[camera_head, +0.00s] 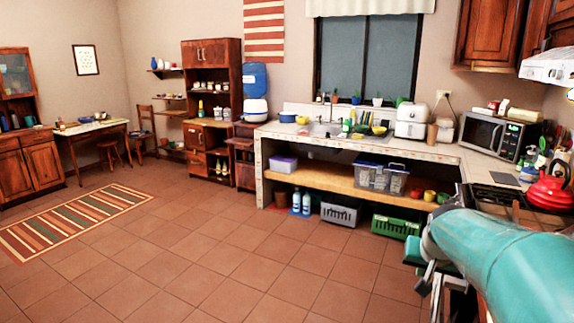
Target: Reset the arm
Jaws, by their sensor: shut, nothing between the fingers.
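My teal arm reaches in from the lower right corner. At its far end, my gripper (426,280) shows as small grey and dark parts hanging below the arm, in front of the counter's right end. It is shut and holds nothing. The arm hides part of the gripper and part of the stove area behind it.
A stone-edged counter (262,176) runs along the back, with a microwave (484,135) and a red kettle (549,193) near the arm. A green crate (395,227) and a grey crate (338,214) sit below it. The tiled floor (215,255) is clear beside a striped rug (75,218).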

